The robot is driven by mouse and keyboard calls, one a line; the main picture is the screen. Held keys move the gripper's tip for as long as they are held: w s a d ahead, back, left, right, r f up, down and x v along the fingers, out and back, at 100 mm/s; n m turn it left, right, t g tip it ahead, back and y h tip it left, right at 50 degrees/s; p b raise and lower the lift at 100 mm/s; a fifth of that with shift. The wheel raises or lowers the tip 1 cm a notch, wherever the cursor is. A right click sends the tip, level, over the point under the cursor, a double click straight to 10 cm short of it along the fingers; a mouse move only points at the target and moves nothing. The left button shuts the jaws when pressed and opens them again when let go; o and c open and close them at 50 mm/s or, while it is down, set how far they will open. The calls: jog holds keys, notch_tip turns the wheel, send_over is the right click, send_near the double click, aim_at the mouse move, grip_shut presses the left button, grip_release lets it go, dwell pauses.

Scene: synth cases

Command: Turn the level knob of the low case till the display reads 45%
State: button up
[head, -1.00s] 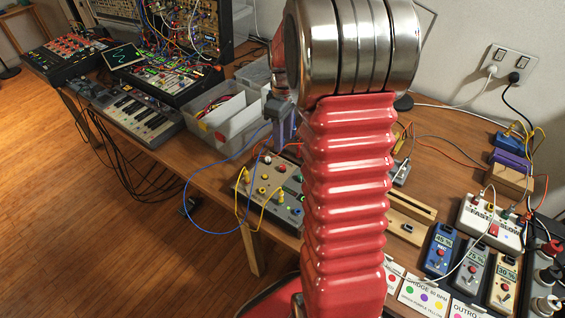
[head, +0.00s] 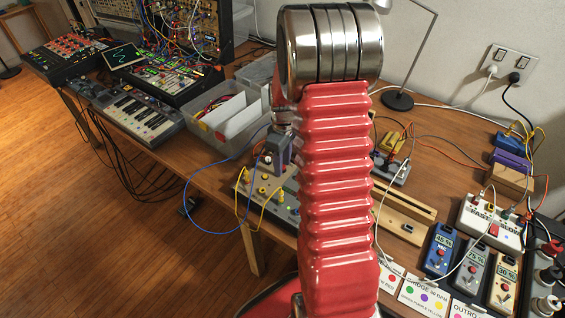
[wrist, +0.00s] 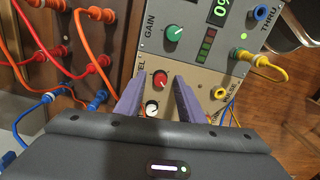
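The low case (head: 250,192), beige-grey with yellow cables, stands at the table's front edge in the head view, partly hidden by my arm.
Yellow cables (wrist: 262,65) leave the panel at right; orange and blue cables (wrist: 62,95) lie at left. In the head view, a grey bin (head: 238,116) stands behind the case, and several small pedals (head: 440,250) with displays stand at right.

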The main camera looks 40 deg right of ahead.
jog(key=shift+c, duration=0.3)
grip_shut()
jog(key=shift+m, duration=0.5)
jog(key=m, duration=1.2)
jog(key=shift+s+m, duration=0.1)
jog(key=shift+m, duration=0.3)
